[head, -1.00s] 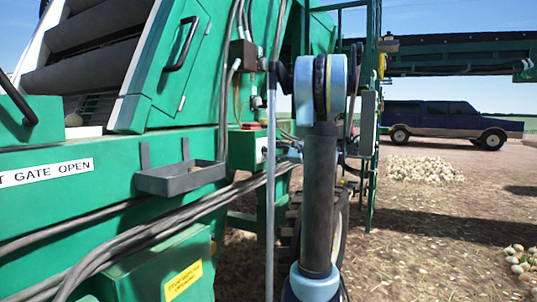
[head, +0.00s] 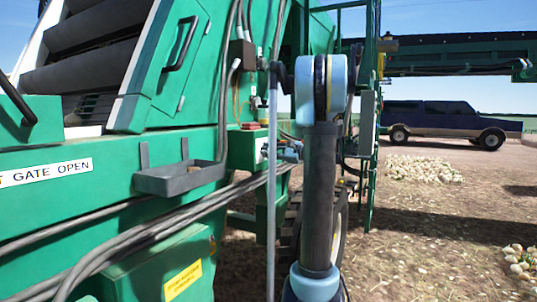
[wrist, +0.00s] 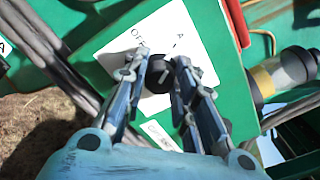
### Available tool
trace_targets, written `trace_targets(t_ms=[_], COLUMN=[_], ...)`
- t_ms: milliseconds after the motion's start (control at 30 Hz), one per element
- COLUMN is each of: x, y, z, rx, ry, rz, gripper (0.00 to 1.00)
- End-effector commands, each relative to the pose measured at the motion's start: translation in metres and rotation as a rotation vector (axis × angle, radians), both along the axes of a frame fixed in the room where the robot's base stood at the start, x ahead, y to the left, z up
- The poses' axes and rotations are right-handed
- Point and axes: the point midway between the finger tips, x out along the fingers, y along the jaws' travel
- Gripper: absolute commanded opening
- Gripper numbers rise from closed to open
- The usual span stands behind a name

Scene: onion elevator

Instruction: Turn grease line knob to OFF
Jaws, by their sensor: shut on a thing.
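The grease line knob (wrist: 161,78) is a small black knob with a pale pointer mark, seen in the wrist view. It sits on a white plate (wrist: 118,60) on a green box; the letters "OF" show to the knob's upper left and an "A" to its upper right. My gripper (wrist: 160,66) has its two blue-grey fingers on either side of the knob, shut on it. The fingers hide part of the plate and lettering. In the head view the green box (head: 243,149) stands beyond my arm, and the knob is too small to make out.
A grey tray (head: 180,179) juts from the green machine, left of the box. Thick hoses (head: 140,235) run below it. A clear cylinder (wrist: 283,72) and a red part (wrist: 237,20) lie close to the right of my fingers. Open ground lies to the right.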

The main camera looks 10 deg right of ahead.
Motion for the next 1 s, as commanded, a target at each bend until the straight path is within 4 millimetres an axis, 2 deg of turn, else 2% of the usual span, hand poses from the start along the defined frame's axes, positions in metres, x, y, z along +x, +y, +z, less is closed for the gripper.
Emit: trace_targets(t_ms=[367,1000], x=[0.0,-0.0014], y=[-0.001,-0.0019], z=[-0.0003,-0.0036], rx=[-0.11,-0.454], ry=[-0.154,-0.625], rz=[-0.001,0.0], gripper=[0.02,0.02])
